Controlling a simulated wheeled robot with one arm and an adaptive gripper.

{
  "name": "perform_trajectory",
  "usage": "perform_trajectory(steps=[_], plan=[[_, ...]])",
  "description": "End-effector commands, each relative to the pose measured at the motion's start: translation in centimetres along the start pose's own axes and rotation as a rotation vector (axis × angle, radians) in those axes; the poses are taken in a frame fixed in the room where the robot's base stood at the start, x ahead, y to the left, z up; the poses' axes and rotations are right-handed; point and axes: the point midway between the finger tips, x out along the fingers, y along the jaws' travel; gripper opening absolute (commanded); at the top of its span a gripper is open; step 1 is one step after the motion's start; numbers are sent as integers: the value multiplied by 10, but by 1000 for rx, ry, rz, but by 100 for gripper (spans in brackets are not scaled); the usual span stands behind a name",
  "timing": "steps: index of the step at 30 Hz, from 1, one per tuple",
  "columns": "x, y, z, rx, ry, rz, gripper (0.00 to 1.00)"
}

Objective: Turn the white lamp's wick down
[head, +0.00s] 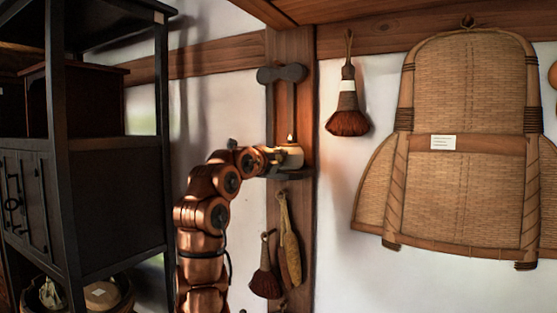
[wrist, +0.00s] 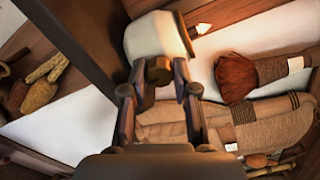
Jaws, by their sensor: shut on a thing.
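The white lamp (head: 292,158) sits on a small dark bracket shelf (head: 290,176) on the wooden post, with a small flame at its top. In the wrist view the lamp's rounded white body (wrist: 155,36) is at the top, with the flame (wrist: 203,28) to its right. A brown round knob (wrist: 158,69) stands out from the lamp's side. My gripper (wrist: 160,80) is shut on this knob, one finger on each side. In the head view my gripper (head: 270,155) reaches the lamp's left side, and the knob is hard to make out.
A brush (head: 348,115) hangs right of the post, and a smaller brush (head: 265,275) and a tan whisk (head: 289,250) hang below the shelf. A woven back-frame (head: 470,110) hangs on the right wall. A black shelf unit (head: 115,160) stands left of my arm.

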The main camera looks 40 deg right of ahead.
Motion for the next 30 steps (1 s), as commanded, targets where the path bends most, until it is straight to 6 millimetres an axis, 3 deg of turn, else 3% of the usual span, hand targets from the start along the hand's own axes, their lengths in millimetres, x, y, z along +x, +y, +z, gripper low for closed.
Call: perform_trajectory(steps=[20,21,28,30], plan=[[0,2,0,69,-1,4,0],[0,2,0,69,-1,4,30],[0,1,0,69,-1,3,54],[0,1,0,69,-1,2,54]])
